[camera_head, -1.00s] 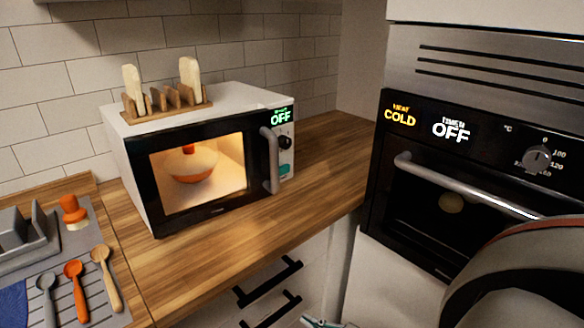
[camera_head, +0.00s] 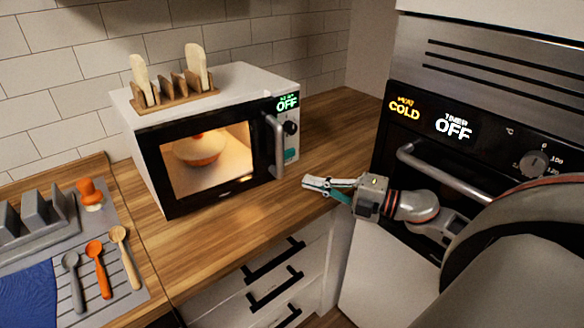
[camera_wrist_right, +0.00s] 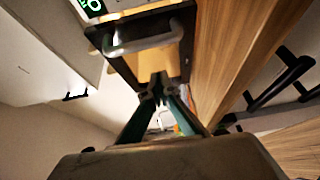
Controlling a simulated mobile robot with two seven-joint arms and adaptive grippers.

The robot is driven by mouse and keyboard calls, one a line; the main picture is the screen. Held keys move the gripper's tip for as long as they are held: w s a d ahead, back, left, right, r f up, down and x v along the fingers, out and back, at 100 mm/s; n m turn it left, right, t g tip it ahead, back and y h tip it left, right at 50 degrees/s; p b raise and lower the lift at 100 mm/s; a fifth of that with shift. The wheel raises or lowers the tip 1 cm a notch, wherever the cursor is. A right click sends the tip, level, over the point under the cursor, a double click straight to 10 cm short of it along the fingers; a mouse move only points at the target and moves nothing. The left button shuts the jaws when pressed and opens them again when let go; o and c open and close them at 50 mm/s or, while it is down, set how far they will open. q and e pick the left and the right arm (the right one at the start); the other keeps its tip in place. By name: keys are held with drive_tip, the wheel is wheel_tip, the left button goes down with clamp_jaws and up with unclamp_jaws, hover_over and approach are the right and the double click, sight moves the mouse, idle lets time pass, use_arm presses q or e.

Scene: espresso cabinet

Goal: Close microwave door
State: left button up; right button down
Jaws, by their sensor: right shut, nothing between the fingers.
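The microwave (camera_head: 220,95) is a white box with a black-framed glass door (camera_head: 160,165) and a vertical grey handle (camera_head: 275,145). The door looks flush, or nearly so, with the front; I cannot tell whether a small gap remains. An orange and white item (camera_head: 202,147) shows inside the lit cavity. My right gripper (camera_head: 308,183) is shut and empty, over the counter to the right of the handle and apart from it. In the right wrist view, its fingertips (camera_wrist_right: 159,88) point toward the door and handle (camera_wrist_right: 145,38). My left gripper is out of view.
The wooden counter (camera_head: 235,228) is clear in front of the microwave. Spoons and a drying rack (camera_head: 45,225) lie at the left.

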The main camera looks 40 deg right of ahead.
sight(280, 166)
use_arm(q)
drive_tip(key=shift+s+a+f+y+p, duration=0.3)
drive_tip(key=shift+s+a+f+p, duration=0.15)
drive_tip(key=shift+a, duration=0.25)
use_arm(e)
drive_tip(key=w+a, duration=0.1)
drive_tip(key=w, duration=0.6)
drive_tip(key=shift+w+a, duration=0.15)
drive_tip(key=shift+w, duration=0.05)
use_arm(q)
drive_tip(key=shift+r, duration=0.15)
use_arm(e)
drive_tip(key=shift+w+f+b, duration=0.1)
drive_tip(key=shift+w+b, duration=0.35)
drive_tip(key=shift+b, duration=0.1)
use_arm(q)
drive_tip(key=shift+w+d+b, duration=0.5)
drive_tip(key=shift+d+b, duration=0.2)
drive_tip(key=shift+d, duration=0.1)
use_arm(e)
drive_tip(key=w, duration=0.2)
drive_tip(key=w+d+n+y, duration=0.1)
drive_tip(key=shift+w+d+g, duration=0.2)
drive_tip(key=shift+w+g, duration=0.1)
drive_tip(key=shift+w, duration=0.05)
